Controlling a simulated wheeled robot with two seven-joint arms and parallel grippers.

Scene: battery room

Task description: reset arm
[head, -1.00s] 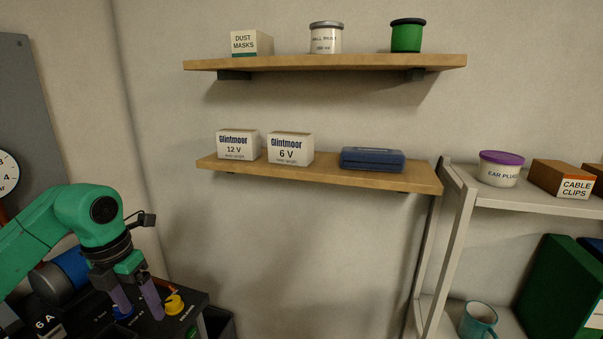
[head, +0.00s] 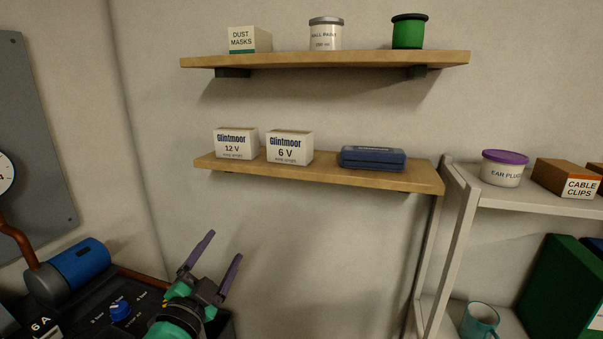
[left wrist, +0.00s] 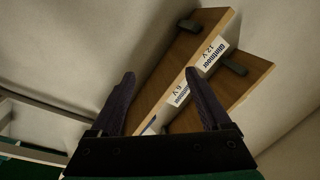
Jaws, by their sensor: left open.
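My left gripper (head: 221,265) is open and empty in the head view, low and left of centre. Its two purple-grey fingers point up and to the right, in front of the bare wall below the lower shelf. In the left wrist view the two fingers (left wrist: 170,105) are spread apart, with nothing between them but the shelves beyond. My right gripper is not in view.
The lower wooden shelf (head: 325,175) holds two Glintmoor boxes (head: 289,148) and a blue case (head: 372,158). The upper shelf (head: 325,60) is above. A black bench unit with a blue knob (head: 121,311) lies left of my gripper. A grey rack (head: 458,215) stands right.

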